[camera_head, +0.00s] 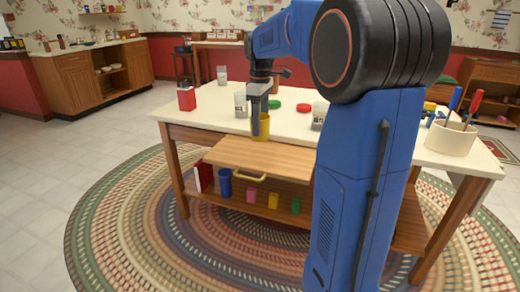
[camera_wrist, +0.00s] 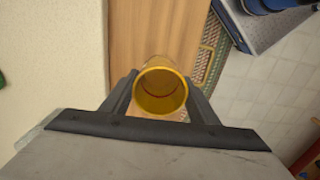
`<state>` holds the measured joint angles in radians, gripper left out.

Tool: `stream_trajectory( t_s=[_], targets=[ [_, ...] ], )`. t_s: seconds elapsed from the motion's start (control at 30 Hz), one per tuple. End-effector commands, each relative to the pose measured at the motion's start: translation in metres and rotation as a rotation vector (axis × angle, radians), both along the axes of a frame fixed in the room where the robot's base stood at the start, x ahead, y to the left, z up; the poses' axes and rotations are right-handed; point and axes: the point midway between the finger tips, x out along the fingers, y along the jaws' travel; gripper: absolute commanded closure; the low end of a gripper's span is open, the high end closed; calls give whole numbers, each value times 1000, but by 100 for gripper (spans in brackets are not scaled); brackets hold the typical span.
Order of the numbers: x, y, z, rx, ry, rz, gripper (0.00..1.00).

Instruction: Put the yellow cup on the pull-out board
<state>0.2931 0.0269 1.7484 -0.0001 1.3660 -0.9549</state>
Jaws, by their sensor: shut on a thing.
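The yellow cup (camera_head: 261,128) is in my gripper (camera_head: 259,122), at the back edge of the pull-out board in the head view. In the wrist view the yellow cup (camera_wrist: 161,93) sits between the two fingers of my gripper (camera_wrist: 161,98), with its open mouth toward the camera. The pull-out board (camera_head: 240,155) is wooden, slides out from under the white tabletop and has a yellow handle below its front. The board (camera_wrist: 150,30) shows under the cup in the wrist view. I cannot tell whether the cup touches the board.
On the white tabletop (camera_head: 214,113) stand a red container (camera_head: 187,99), glass jars, a green item (camera_head: 275,104), a red item (camera_head: 304,107) and a crock of tools (camera_head: 452,137). A lower shelf holds a blue cup (camera_head: 225,183) and small coloured blocks. The board's front is clear.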

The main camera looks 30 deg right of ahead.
Motion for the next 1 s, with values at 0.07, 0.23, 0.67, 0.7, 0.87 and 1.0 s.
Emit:
stream_trajectory(
  t_s=[0.07,0.23,0.67,0.7,0.87,1.0],
  targets=[
    [0,0,-14,1,2,0,72],
    [0,0,-33,0,1,0,72],
    [0,0,-72,0,0,1,72],
    [0,0,-73,0,0,1,72],
    [0,0,-73,-1,-1,1,72],
    [0,0,-75,0,0,1,72]
  ],
)
